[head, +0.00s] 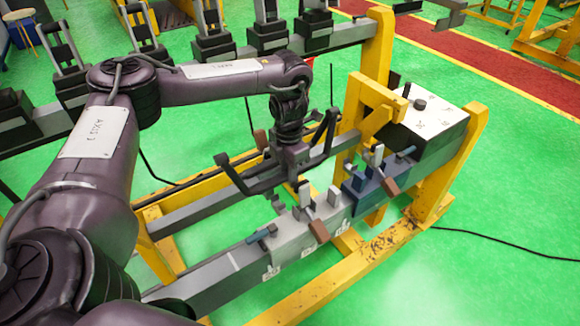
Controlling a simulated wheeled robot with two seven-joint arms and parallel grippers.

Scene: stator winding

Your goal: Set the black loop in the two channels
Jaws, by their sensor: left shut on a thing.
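My left gripper (289,160) hangs from the arm above the near beam and is shut on a dark, bar-like shape with upturned ends, which I take for the black loop (238,181). The loop stretches to both sides of the gripper, and part of it is hidden behind the hand. Below and in front are a pale grey fixture block (292,243) and a blue fixture block (369,203), each with small upright posts and clamps. The loop appears above the blocks; I cannot make out the channels clearly. My right gripper is not in view.
The near grey beam (205,285) rests on a yellow frame (435,190), with a white-topped box (435,120) at its far end. A rear beam (345,37) carries several dark clamp stands. Thin black cables run nearby. Green floor (480,255) is open at right.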

